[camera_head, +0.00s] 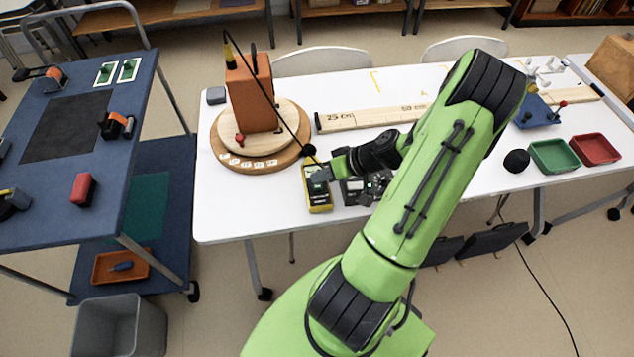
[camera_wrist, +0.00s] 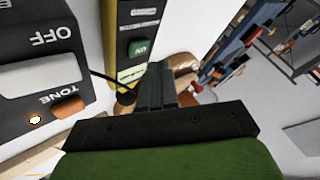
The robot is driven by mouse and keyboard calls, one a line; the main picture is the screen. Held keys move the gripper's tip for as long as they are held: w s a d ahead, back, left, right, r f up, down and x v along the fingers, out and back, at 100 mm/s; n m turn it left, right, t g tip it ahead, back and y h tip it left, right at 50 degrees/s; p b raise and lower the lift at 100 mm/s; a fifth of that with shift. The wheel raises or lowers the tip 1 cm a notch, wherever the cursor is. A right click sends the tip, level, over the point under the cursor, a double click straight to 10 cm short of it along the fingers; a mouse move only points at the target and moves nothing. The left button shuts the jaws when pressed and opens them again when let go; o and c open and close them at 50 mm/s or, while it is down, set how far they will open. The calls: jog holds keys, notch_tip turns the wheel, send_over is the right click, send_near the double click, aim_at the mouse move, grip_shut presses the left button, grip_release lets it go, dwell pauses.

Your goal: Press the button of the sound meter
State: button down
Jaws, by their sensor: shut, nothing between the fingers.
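The sound meter (camera_head: 318,203) is a yellow and black device lying on the white table, left of a dark box. In the wrist view the sound meter (camera_wrist: 110,30) shows a yellow edge, a pale display and a green button (camera_wrist: 138,47) marked ON. My gripper (camera_head: 320,177) is over the far part of the meter and partly hides it. In the wrist view my gripper (camera_wrist: 158,68) is shut and empty, its tips close beside the green button. I cannot tell whether they touch it.
The dark box (camera_wrist: 40,60) marked OFF and TONE has a rocker, an orange button and a lit lamp. An orange speaker (camera_head: 252,98) stands on a round wooden turntable (camera_head: 226,140). A thin black boom reaches towards the meter. A ruler board (camera_head: 370,117) lies behind.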

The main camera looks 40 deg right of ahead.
aim_at(321, 186)
notch_tip(321, 186, up, 6)
jog(key=p, duration=0.4)
dwell(0.5)
